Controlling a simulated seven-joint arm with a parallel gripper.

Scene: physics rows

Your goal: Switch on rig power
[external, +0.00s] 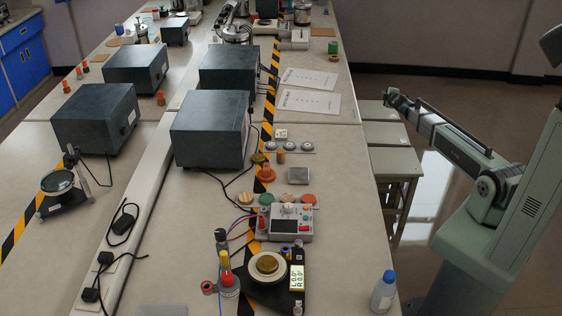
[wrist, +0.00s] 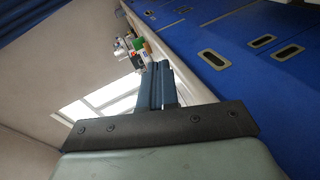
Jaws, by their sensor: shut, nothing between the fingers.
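A light grey control unit (external: 285,222) with a dark display and red and white parts on top sits on the bench in the external view. Wires run from its left side. In front of it is a dark device with a round brass-centred plate (external: 267,266) and a lit yellow readout (external: 297,278). I cannot tell which part is the rig power switch. My gripper (external: 388,95) is off the bench's right side, above the stools, far from the unit. In the wrist view its fingers (wrist: 158,72) are shut together and empty.
Large dark grey boxes (external: 210,130) stand along the bench with black cables. A blue-capped bottle (external: 383,292) is at the front right edge. Stools (external: 395,160) stand between my arm and the bench. The wrist view shows blue cabinets (wrist: 235,60) and several small items.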

